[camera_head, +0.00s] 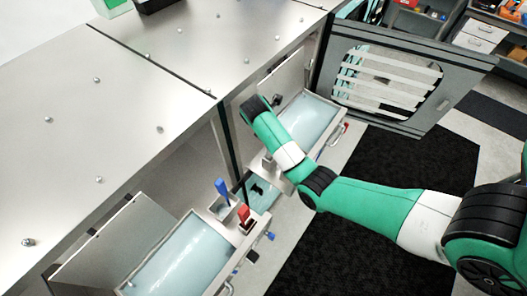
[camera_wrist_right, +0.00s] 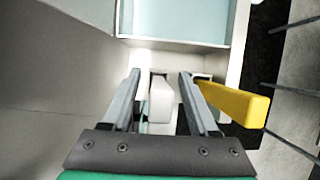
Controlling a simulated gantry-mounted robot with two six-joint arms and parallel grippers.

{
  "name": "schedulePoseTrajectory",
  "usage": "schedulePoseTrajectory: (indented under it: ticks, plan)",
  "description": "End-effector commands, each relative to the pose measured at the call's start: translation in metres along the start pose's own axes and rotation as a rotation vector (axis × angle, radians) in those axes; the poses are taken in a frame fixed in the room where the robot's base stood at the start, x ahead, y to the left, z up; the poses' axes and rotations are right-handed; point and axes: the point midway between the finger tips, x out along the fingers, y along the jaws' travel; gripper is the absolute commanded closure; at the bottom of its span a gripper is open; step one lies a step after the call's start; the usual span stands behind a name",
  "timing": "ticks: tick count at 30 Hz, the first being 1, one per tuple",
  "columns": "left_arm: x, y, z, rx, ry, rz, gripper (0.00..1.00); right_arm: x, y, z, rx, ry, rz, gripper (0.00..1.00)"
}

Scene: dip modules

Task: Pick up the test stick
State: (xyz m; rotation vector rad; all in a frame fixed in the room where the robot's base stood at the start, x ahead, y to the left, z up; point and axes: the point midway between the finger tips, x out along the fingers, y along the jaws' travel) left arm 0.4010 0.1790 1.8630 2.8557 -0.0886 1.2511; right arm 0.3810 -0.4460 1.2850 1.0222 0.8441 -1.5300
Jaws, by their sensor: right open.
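In the right wrist view my right gripper (camera_wrist_right: 160,76) is open. Its two fingers stand on either side of a pale white stick or handle (camera_wrist_right: 160,101), with a gap visible on both sides. This may be the test stick; its lower end is hidden. A yellow handle (camera_wrist_right: 236,103) lies just outside the right finger. In the head view my right arm reaches in from the right and covers most of this spot, so the gripper's jaws do not show clearly. My left gripper is not in view.
A light blue basin (camera_wrist_right: 178,20) lies beyond the fingers; it also shows in the head view (camera_head: 309,118). A second basin (camera_head: 182,257) stands at lower left, with a blue handle (camera_head: 222,189) and a red handle (camera_head: 244,213) beside it. A metal cabinet top (camera_head: 100,120) borders the left.

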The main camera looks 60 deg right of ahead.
Motion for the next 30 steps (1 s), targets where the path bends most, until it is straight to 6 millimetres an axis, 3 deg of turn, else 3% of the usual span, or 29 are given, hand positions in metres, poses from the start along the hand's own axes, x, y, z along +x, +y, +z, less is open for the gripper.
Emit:
schedulePoseTrajectory:
  ticks: [4,14,30]
  plan:
    - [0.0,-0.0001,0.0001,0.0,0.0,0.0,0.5,-0.0002,0.0003,-0.0004,-0.001,0.0,0.0,0.4]
    - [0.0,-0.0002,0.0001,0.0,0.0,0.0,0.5,-0.0005,0.0004,-0.0007,-0.002,0.0,0.0,0.99]
    - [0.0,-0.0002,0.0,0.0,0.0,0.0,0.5,-0.0081,0.0034,-0.0009,-0.008,0.0,0.004,1.0]
